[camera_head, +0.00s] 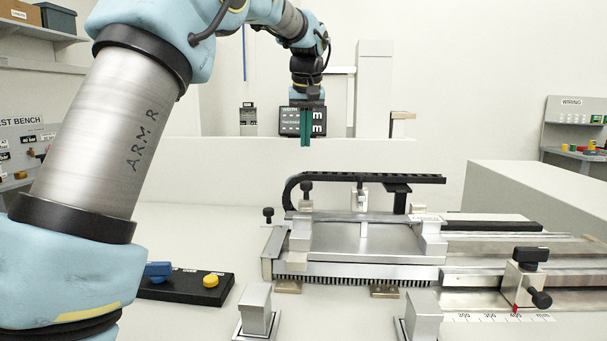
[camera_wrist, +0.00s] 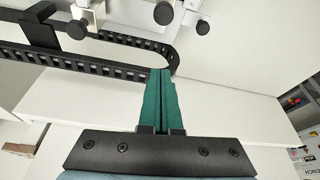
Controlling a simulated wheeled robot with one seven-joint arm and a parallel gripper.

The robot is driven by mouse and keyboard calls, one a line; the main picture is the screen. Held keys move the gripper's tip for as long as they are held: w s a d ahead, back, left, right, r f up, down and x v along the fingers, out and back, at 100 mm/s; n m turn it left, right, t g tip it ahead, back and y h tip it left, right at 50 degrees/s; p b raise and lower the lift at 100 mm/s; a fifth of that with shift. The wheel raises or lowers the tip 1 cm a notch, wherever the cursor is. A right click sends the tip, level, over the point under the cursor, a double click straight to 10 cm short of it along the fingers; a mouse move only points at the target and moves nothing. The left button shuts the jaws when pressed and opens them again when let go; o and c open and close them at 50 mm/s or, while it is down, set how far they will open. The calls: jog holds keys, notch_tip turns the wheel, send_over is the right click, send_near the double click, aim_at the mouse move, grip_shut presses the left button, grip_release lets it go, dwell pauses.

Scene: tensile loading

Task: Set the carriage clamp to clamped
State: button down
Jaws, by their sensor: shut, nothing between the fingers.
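The metal carriage (camera_head: 362,238) sits on a rail bed in the middle of the head view. Black knobs stand at its back left (camera_head: 306,188) and left side (camera_head: 268,213); knobs also show at the top of the wrist view (camera_wrist: 163,14). A block with a black handle and side knob (camera_head: 524,272) sits on the rail to the right, with a red pointer above a scale. I cannot tell which part is the carriage clamp, nor its setting. My gripper (camera_head: 305,144) has green fingers pointing down, shut and empty, above and behind the carriage; it shows in the wrist view (camera_wrist: 161,74).
A black cable chain (camera_head: 375,178) arches behind the carriage. A black panel (camera_head: 185,288) with a blue lever and yellow button lies at the left. Two metal blocks (camera_head: 256,309) (camera_head: 421,315) stand in front.

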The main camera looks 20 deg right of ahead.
aim_at(304, 184)
notch_tip(304, 184, down, 10)
jog(key=p, duration=0.4)
jog(key=shift+s+a+r, duration=0.15)
jog(key=shift+s, duration=0.2)
dwell(0.3)
jog(key=s, duration=0.1)
jog(key=s+a+b, duration=0.1)
jog(key=s+b, duration=0.1)
jog(key=shift+a, duration=0.25)
jog(key=shift+s+a, duration=0.25)
jog(key=shift+s, duration=0.05)
